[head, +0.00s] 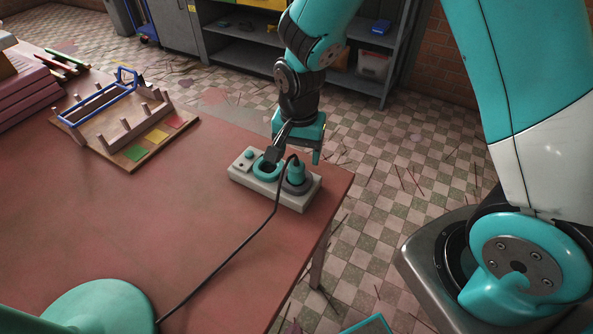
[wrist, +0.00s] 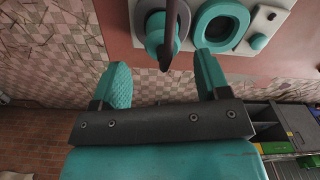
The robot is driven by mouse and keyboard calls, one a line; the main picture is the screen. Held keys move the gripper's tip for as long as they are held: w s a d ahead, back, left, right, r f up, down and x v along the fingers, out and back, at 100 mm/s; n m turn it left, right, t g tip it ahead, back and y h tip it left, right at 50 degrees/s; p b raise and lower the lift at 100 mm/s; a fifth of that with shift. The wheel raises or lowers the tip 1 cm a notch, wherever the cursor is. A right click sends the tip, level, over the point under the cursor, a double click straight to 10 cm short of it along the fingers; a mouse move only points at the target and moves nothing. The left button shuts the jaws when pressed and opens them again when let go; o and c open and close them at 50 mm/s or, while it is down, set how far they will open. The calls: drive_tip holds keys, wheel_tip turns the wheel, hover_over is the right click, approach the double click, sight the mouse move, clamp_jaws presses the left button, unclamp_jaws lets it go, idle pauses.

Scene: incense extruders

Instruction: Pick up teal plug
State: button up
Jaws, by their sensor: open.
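The teal plug (head: 297,172) sits upright in the right-hand socket of a pale power strip (head: 249,182) near the table's right edge. A black cord runs from it across the table to the lower left. In the wrist view, the plug (wrist: 154,36) is at the top, partly covered by the dark cord (wrist: 169,40). My gripper (head: 297,154) is at the strip, close to the plug. In the wrist view, the fingers of my gripper (wrist: 162,60) are apart with nothing held; the plug lies just beyond their tips, between their lines.
The strip's other socket (head: 266,168) has a teal ring and is beside the plug. A wooden rack (head: 127,131) with pegs and coloured squares stands on the left. A teal round base (head: 100,308) is at the front left. The middle of the red table (head: 170,215) is clear.

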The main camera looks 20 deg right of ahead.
sight(297, 164)
drive_tip(key=f, duration=0.1)
drive_tip(key=f+p, duration=0.1)
drive_tip(key=f, duration=0.3)
drive_tip(key=shift+a, duration=0.25)
drive_tip(key=c, duration=1)
